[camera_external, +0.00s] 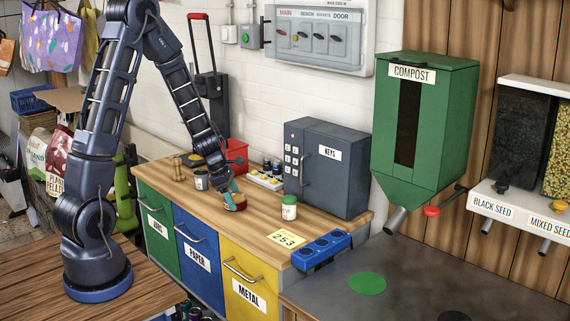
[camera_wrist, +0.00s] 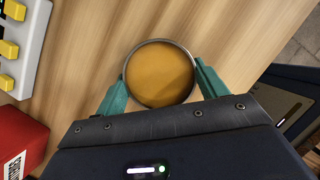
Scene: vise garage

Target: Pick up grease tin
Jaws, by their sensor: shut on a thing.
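The grease tin (camera_wrist: 160,73) is a round, shallow metal tin with an orange-brown top, seen from above in the wrist view. My gripper (camera_wrist: 160,80) has its two teal fingers against opposite sides of it and is shut on it. In the external view the tin (camera_external: 235,203) is at the fingertips of my gripper (camera_external: 232,192), at the wooden counter top. I cannot tell whether it touches the counter or is slightly above it.
A blue holder (camera_external: 321,250) sits at the counter's front right. Counter wood (camera_external: 255,235) in front of the tin is clear.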

